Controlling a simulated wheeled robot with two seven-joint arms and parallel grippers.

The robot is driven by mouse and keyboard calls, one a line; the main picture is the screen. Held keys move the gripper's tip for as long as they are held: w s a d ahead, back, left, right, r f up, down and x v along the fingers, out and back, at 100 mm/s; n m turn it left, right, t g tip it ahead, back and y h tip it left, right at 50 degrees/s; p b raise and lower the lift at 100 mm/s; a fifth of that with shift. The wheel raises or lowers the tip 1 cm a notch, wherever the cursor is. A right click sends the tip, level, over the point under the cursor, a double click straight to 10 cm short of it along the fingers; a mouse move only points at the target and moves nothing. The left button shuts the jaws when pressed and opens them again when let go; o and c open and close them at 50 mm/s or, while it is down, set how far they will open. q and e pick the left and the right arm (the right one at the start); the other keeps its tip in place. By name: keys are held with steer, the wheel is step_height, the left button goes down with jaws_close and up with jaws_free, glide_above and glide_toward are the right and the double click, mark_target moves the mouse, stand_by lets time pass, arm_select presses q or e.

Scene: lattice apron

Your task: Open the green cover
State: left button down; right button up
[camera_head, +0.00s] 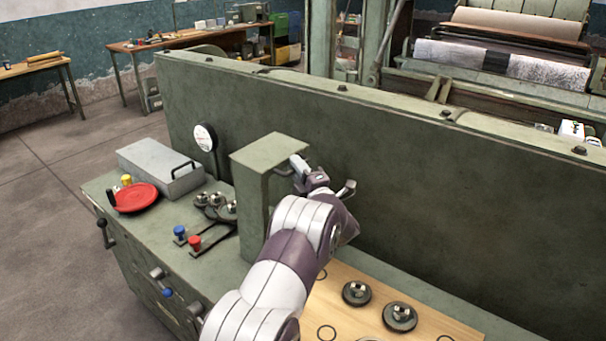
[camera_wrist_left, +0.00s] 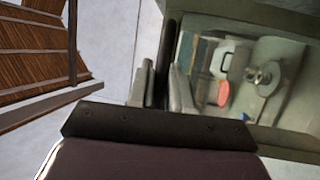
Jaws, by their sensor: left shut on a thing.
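The green cover (camera_head: 270,153) is a boxy sheet-metal piece standing up from the green bench, with a flat top and a tall narrow side. My left gripper (camera_head: 299,166) is at its upper right edge. In the left wrist view, the fingers (camera_wrist_left: 163,88) are close together around a dark bar (camera_wrist_left: 168,45), which looks like the cover's handle. The grip itself is small and partly hidden by my wrist in the head view. My arm hides the lower right of the cover. My right gripper is in neither view.
A tall green panel (camera_head: 400,165) runs behind the cover. Left on the bench (camera_head: 125,230) are a grey box (camera_head: 160,168), a red dish (camera_head: 135,197), a gauge (camera_head: 205,137) and red and blue knobs. A wooden board (camera_head: 350,325) with round metal knobs lies at right.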

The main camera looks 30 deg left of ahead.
mark_target(268, 151)
arm_select(q)
steer(key=shift+n+g+h, duration=0.4)
steer(key=shift+g+h, duration=0.1)
steer(key=shift+h, duration=0.2)
steer(key=a+r, duration=0.1)
steer(key=a, duration=0.2)
steer(key=a+r, duration=0.1)
steer(key=a, duration=0.2)
steer(key=a+r+b, duration=0.1)
steer(key=a, duration=0.2)
steer(key=shift+w+a, duration=0.3)
steer(key=shift+w, duration=0.05)
steer(key=shift+a+r, duration=0.2)
steer(key=shift+r, duration=0.05)
steer(key=c, duration=1.1)
jaws_free()
steer(key=shift+d, duration=0.1)
